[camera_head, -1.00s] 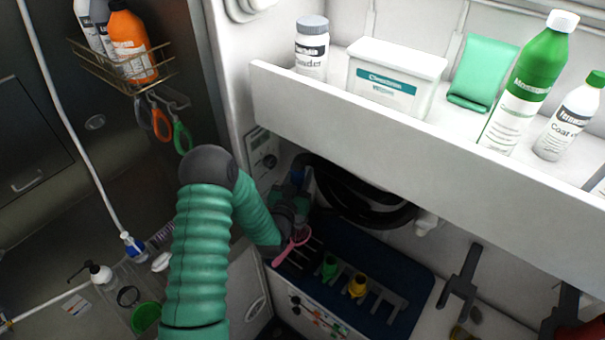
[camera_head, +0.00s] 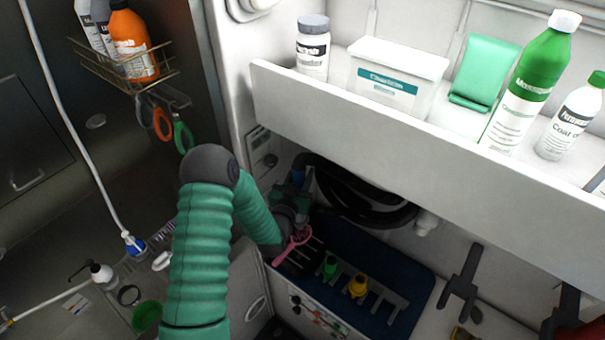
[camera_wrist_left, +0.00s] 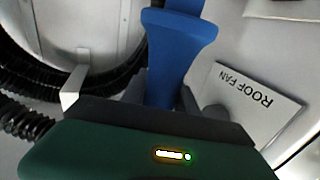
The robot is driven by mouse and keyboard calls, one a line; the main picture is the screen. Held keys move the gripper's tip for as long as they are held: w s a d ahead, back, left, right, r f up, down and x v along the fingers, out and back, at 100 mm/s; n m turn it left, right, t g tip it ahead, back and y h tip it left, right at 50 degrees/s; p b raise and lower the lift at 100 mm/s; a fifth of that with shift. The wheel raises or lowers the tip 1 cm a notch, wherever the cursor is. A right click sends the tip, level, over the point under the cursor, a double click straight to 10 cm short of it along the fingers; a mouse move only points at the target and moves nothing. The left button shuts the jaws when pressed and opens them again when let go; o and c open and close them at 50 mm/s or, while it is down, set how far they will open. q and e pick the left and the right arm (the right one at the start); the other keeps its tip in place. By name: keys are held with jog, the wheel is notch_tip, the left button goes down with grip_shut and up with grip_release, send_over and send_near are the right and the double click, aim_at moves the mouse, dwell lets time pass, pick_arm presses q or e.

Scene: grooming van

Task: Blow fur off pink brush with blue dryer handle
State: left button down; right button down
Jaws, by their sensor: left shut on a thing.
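The blue dryer handle (camera_wrist_left: 175,55) stands upright in the left wrist view, between the dark fingers of my left gripper (camera_wrist_left: 160,105). My left gripper is shut on it. In the head view my left gripper (camera_head: 294,198) is in the recess under the white shelf, and only a sliver of the blue handle (camera_head: 309,180) shows beside it. The pink brush (camera_head: 294,243) lies just below my left gripper, at the left end of the dark blue mat (camera_head: 390,275). Whether any fur is on it is too small to tell. My right gripper is out of view.
The white shelf front (camera_head: 400,140) overhangs the recess. A black coiled hose (camera_head: 365,205) lies behind my gripper. A rack with a green nozzle (camera_head: 330,267) and a yellow nozzle (camera_head: 358,286) is right of the brush. A "ROOF FAN" label (camera_wrist_left: 255,100) is near the handle.

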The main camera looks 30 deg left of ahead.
pick_arm(q)
jog(key=shift+w+d+r, duration=0.1)
jog(key=shift+d, duration=0.1)
dwell(0.3)
jog(key=shift+w+b, duration=0.45)
jog(key=shift+w, duration=0.75)
jog(key=shift+r, duration=0.1)
